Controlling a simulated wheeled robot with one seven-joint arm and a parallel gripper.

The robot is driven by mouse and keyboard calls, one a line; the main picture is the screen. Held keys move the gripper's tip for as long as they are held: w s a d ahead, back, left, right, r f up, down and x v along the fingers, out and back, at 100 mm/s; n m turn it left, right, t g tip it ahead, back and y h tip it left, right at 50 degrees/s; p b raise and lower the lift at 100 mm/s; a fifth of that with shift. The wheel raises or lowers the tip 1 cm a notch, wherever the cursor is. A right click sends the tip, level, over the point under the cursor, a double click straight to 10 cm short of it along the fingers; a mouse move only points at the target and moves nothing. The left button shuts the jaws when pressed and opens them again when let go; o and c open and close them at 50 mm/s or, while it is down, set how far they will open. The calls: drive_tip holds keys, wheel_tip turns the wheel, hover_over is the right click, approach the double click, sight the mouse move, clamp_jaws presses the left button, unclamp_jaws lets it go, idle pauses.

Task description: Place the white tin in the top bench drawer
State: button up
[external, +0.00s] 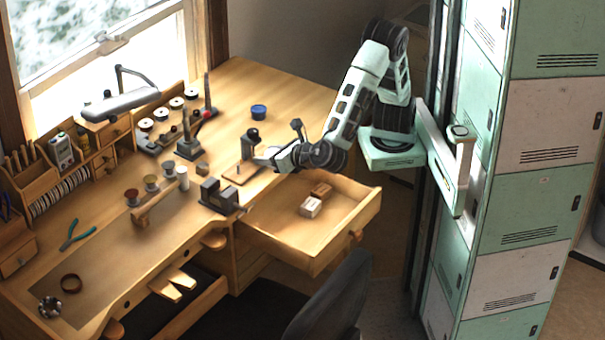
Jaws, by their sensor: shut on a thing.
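My gripper (265,158) is over the right part of the bench, behind the open drawer. It is shut on a small pale thing at its fingertips, which looks like the white tin (268,153); the fingers and wrist hide most of it. The top bench drawer (290,240) is pulled out at the bench's right end, in front of and below my gripper. A small white box (310,207) and a brown block (321,190) lie inside it, with bare floor around them.
A dark stand on a wooden base (240,173) is close beside my gripper. A dark metal block (218,196) sits near the drawer's left side. Green lockers (545,155) are at right; a chair (330,295) is in front.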

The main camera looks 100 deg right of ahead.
drive_tip(key=a+f+n+t+y, duration=0.2)
drive_tip(key=a+n, duration=0.1)
drive_tip(key=a, duration=0.2)
drive_tip(key=b, duration=0.2)
hover_over(275, 225)
drive_tip(key=a, duration=0.5)
wheel_tip(275, 225, down, 13)
drive_tip(key=shift+w+d+f, duration=0.1)
drive_tip(key=shift+w+f, duration=0.1)
drive_tip(key=shift+f, duration=0.85)
drive_tip(key=shift+w+d+f, duration=0.1)
drive_tip(key=shift+w+f, duration=0.1)
drive_tip(key=shift+f, duration=0.85)
drive_tip(key=shift+f, duration=0.45)
drive_tip(key=shift+f, duration=0.15)
drive_tip(key=o, duration=1)
drive_tip(key=shift+s+f+b, duration=0.1)
drive_tip(key=shift+b, duration=0.2)
drive_tip(key=shift+c, duration=0.2)
